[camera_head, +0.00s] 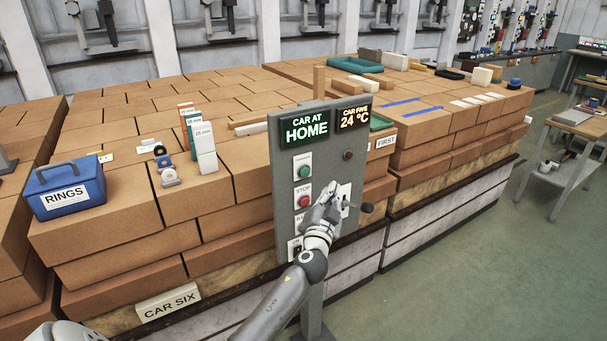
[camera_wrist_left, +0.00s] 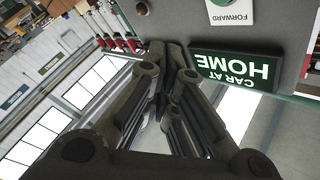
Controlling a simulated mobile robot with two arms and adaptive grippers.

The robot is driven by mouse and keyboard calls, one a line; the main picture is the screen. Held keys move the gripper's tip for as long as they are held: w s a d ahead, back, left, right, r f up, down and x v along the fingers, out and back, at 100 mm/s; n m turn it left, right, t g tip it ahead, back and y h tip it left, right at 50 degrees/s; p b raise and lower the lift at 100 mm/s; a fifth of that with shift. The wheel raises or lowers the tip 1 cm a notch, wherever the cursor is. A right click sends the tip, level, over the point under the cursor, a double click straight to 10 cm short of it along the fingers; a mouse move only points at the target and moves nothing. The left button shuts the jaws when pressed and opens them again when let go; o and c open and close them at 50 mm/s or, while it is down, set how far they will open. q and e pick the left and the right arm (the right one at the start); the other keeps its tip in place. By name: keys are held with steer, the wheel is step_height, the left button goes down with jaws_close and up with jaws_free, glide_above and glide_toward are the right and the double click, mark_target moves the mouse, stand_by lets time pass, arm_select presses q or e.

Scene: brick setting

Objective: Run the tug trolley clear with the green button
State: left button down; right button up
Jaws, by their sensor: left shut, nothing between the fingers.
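The grey control panel (camera_head: 283,150) stands in front of the brick stacks. Its green button (camera_head: 303,171) sits above a red button (camera_head: 304,201) labelled STOP. A lit display (camera_head: 306,128) reads CAR AT HOME. My left gripper (camera_head: 334,188) is shut and empty in front of the panel, right of the red button and lower than the green one. In the left wrist view, turned upside down, the shut fingers (camera_wrist_left: 172,58) are beside the HOME display (camera_wrist_left: 236,70); the FORWARD label (camera_wrist_left: 231,14) shows at the top edge. I cannot identify the tug trolley. My right gripper is out of view.
A dark knob (camera_head: 348,155) and a white plate (camera_head: 345,198) are on the panel's right half. A black knob (camera_head: 367,208) sticks out at its right edge. A blue RINGS box (camera_head: 66,190) stands on bricks at left. Green floor (camera_head: 450,265) is open at right.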

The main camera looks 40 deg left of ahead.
mark_target(305, 172)
arm_select(q)
steer(key=w+a+b, duration=0.1)
steer(key=w+a, duration=0.2)
steer(key=a, duration=0.5)
steer(key=shift+w, duration=0.25)
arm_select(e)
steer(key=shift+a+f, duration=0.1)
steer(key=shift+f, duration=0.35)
arm_select(q)
steer(key=shift+a, duration=0.1)
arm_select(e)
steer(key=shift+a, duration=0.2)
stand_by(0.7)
arm_select(q)
steer(key=shift+f, duration=0.1)
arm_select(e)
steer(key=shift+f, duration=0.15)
arm_select(q)
steer(key=shift+w+a+b, duration=0.2)
steer(key=shift+w+b, duration=0.25)
steer(key=shift+w, duration=0.2)
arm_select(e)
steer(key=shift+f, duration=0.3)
arm_select(q)
steer(key=shift+w, duration=0.15)
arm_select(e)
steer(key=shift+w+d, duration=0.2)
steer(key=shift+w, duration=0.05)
